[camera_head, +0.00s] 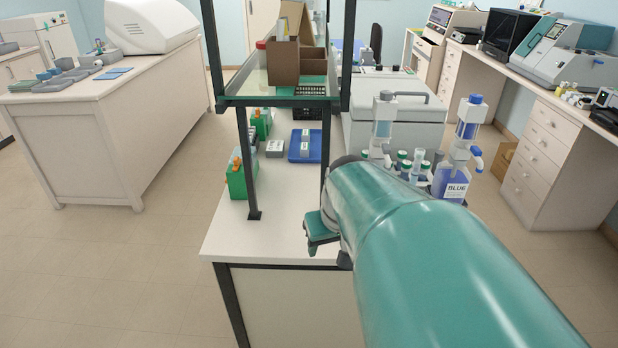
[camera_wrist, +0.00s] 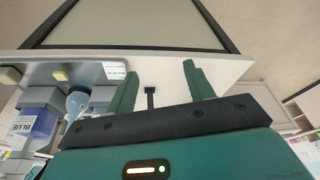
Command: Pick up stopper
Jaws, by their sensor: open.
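My gripper (camera_head: 318,230) hangs over the front part of the white bench, largely hidden behind my green arm in the head view. In the wrist view its two green fingers (camera_wrist: 160,80) are apart with nothing held. A blue-labelled bottle (camera_head: 450,183) with a pump-like top stands right of my arm. It also shows at the left of the wrist view (camera_wrist: 38,122), beside a pale blue rounded bulb (camera_wrist: 77,104). Several small capped bottles (camera_head: 418,160) stand behind my arm, their lower parts hidden. I cannot tell which piece is the stopper.
The white bench (camera_head: 225,235) is clear at its front left. A dark shelf post (camera_head: 252,180) rises near its left edge. Green boxes (camera_head: 237,180) and a blue tray (camera_head: 304,146) lie farther back. A shelf holds a brown box (camera_head: 284,62).

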